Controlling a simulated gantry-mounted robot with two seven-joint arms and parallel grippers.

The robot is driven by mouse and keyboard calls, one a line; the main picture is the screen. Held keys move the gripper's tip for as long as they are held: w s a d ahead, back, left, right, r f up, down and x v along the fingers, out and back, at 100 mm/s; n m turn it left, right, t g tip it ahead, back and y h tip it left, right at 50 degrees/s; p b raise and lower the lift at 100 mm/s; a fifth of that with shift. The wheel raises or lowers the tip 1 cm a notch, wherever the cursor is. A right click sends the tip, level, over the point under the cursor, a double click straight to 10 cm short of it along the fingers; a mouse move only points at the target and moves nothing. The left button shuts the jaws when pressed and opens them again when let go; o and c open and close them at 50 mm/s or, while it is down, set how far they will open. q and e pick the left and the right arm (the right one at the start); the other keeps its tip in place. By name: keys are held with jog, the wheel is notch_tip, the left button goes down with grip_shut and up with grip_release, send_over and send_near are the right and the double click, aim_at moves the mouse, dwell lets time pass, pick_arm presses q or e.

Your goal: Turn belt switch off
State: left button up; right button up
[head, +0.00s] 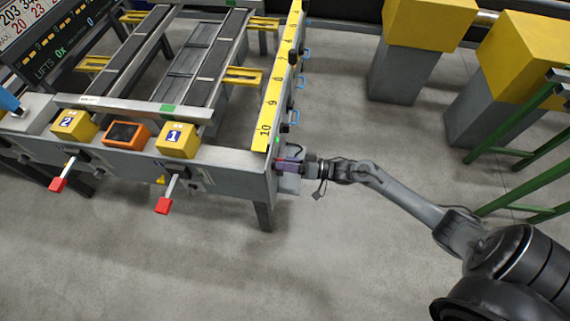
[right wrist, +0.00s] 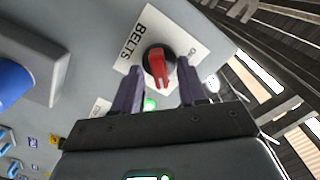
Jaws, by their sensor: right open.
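The belt switch (right wrist: 158,68) is a red rotary handle on a black base, on a white label reading BELTS (right wrist: 146,25). Its handle runs roughly up and down in the right wrist view. Small print at the label's right edge is too small to read surely. My right gripper (right wrist: 159,72) is open, with one dark finger on each side of the handle; whether they touch it I cannot tell. In the head view my right gripper (head: 288,166) is at the table's near right corner and hides the switch. My left gripper is not in view.
A green light (right wrist: 149,104) glows beside the switch. The runout table (head: 215,157) carries yellow blocks (head: 176,139), an orange box (head: 125,134) and red-tipped levers (head: 164,205). Yellow-topped pillars (head: 405,75) and a green frame (head: 520,150) stand right. The floor in front is clear.

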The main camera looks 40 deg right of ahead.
grip_shut()
jog(key=shift+n, duration=0.3)
dwell(0.3)
jog(key=n, duration=0.5)
jog(key=n+p, duration=0.1)
jog(key=n, duration=1.1)
jog(key=shift+s+a+p, duration=0.2)
jog(key=shift+a+p, duration=0.05)
jog(key=shift+p, duration=0.1)
jog(key=shift+n, duration=0.3)
